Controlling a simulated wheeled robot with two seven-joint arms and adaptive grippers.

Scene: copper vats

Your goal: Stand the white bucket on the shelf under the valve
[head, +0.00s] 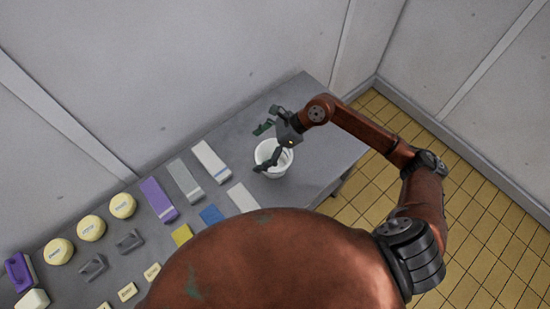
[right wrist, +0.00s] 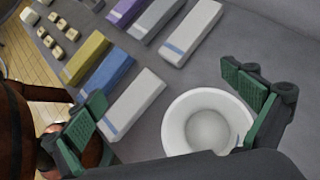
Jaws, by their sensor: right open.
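The white bucket (head: 281,166) stands upright on the grey table toward its right end. It also shows in the right wrist view (right wrist: 176,133), with its open top and empty inside facing the camera. My right gripper (head: 266,146) is open above the bucket, its green-padded fingers spread. In the right wrist view the gripper (right wrist: 165,108) has one finger close to the bucket's right rim and the other well to the left; I cannot tell whether it touches. The shelf and the valve are not in view. My left gripper is not in view.
The grey table (head: 335,150) stands against a grey wall. Left of the bucket lie white (head: 211,161), grey (head: 185,180), purple (head: 159,199) and blue (head: 211,215) blocks. Round yellow pieces (head: 91,228) sit farther left. Tiled floor (head: 480,205) is clear at right.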

